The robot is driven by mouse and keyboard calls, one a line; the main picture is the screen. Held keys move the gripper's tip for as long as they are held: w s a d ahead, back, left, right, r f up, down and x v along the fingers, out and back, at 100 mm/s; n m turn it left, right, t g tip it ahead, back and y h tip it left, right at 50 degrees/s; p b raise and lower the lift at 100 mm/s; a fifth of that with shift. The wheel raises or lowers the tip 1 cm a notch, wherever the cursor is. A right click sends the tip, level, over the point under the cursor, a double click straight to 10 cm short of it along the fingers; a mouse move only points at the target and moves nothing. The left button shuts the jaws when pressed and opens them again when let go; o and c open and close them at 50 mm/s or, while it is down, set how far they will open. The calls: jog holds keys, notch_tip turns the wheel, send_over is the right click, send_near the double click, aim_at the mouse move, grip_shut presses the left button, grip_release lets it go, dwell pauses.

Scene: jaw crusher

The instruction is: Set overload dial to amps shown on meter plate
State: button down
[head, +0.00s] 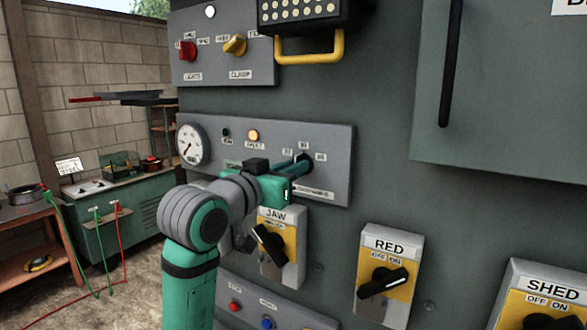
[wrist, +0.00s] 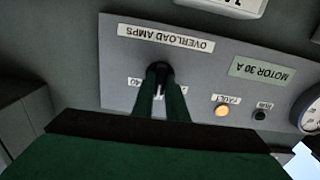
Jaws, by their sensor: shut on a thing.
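The overload dial (wrist: 161,68) is a dark round knob on the grey panel, below the "OVERLOAD AMPS" label (wrist: 165,38), upside down in the wrist view. My gripper (wrist: 162,76) is shut on the dial, one finger on each side. In the head view my gripper (head: 296,172) reaches the dial (head: 303,159) from the left. The fingers hide the dial's pointer and part of its scale; a "40" mark shows beside one finger. The green meter plate (wrist: 262,69) reads "MOTOR 30 A". My arm covers most of it in the head view.
A round gauge (head: 192,144) and a lit orange fault lamp (head: 253,135) are on the same panel. JAW (head: 283,240) and RED (head: 389,275) switches sit below. A yellow handle (head: 310,48) juts out above.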

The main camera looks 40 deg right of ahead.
dwell(0.3)
jog(key=c, duration=1.8)
grip_release()
jog(key=shift+o, duration=0.2)
jog(key=shift+a, duration=0.1)
jog(key=v, duration=1)
jog(key=shift+s+a, duration=0.15)
jog(key=shift+a, duration=0.2)
